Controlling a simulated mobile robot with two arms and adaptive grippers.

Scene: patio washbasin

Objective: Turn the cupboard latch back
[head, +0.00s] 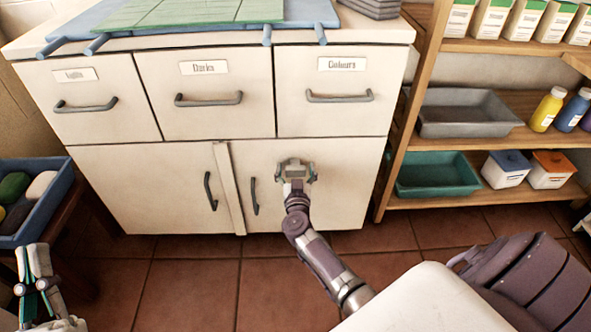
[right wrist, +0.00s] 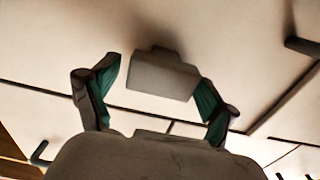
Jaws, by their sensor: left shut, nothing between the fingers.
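The white cupboard (head: 160,180) has two lower doors, each with a dark upright handle, and a pale vertical strip between them. The right door (head: 340,185) is shut. My right gripper (head: 296,172) is up against this door, right of its handle (head: 253,196). In the right wrist view its fingers (right wrist: 165,85) are spread, one on each side of a grey block on the door, which looks like the latch (right wrist: 160,75). A gap shows on the left finger's side; contact on the right is unclear. My left gripper (head: 38,282) is shut and empty at the lower left.
Three drawers with grey handles (head: 208,99) sit above the doors. A wooden shelf (head: 480,148) with trays and bottles stands at right. A blue crate (head: 50,212) is at left. The tiled floor (head: 190,290) in front is clear.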

